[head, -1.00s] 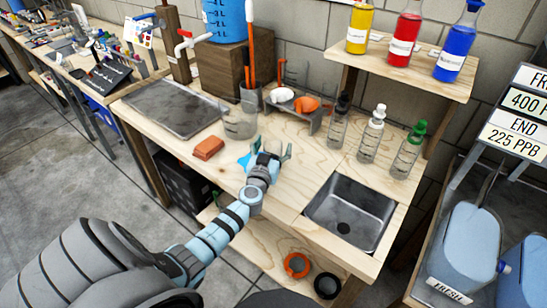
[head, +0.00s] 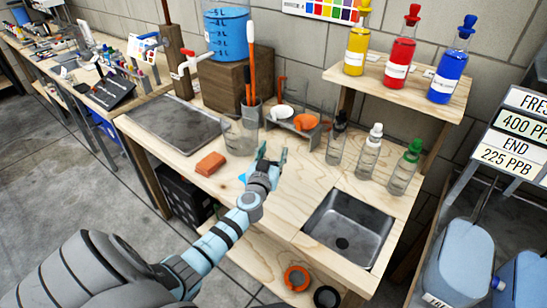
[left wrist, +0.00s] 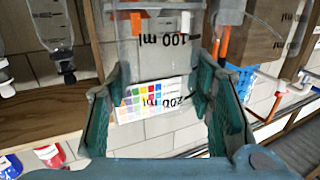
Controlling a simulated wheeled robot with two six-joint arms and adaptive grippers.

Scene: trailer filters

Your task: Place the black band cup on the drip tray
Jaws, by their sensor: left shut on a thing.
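My left gripper (head: 271,157) is over the middle of the wooden bench, in front of the small rack. In the left wrist view its green fingers (left wrist: 160,105) are shut on a clear cup (left wrist: 160,60) with black 100 ml and 200 ml marks. I cannot make out a black band on this cup. In the head view the gripper hides most of the cup. A flat grey metal tray (head: 172,122), probably the drip tray, lies at the bench's left end, apart from the gripper. My right gripper is not in view.
An orange-brown block (head: 210,163) and a clear beaker (head: 238,137) stand between tray and gripper. A rack (head: 303,135) holds white and orange pieces behind. Several bottles (head: 368,155) and a sink (head: 347,230) are at the right. The tray's surface looks clear.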

